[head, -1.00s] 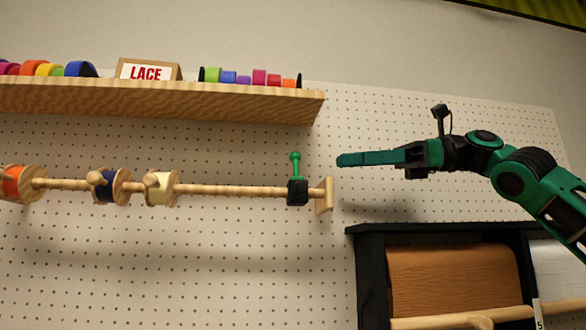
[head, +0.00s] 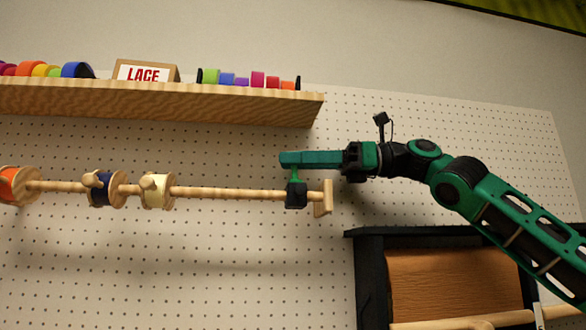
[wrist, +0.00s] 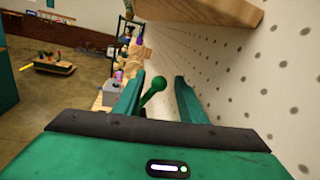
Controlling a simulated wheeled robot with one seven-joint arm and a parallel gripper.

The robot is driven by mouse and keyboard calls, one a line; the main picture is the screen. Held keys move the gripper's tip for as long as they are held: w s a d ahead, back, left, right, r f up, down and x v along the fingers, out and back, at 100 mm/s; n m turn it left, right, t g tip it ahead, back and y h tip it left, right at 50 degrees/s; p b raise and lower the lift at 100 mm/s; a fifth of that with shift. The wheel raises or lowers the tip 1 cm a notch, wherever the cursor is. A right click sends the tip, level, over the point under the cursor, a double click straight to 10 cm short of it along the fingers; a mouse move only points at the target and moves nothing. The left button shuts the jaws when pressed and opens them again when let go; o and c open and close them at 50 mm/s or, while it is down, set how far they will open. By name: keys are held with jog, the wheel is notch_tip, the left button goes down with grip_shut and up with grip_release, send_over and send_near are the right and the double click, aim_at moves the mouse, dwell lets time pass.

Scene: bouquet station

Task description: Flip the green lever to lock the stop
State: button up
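The green lever (wrist: 154,88) stands up between the two fingers of my gripper (wrist: 157,92) in the wrist view, with gaps showing beside it. In the head view my gripper (head: 284,159) reaches left over the black stop (head: 297,195), and its fingers hide the lever's knob. Only a short part of the lever's stem (head: 295,175) shows below the fingers. The stop sits near the right end of the wooden rod (head: 240,193). My gripper is open around the lever.
Several spools hang on the rod at left, including a cream one (head: 156,191). A black paper-roll rack (head: 368,275) stands below right. The pegboard (head: 220,245) lies close behind.

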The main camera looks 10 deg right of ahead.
jog(key=shift+a, duration=0.35)
grip_shut()
jog(key=shift+d, duration=0.1)
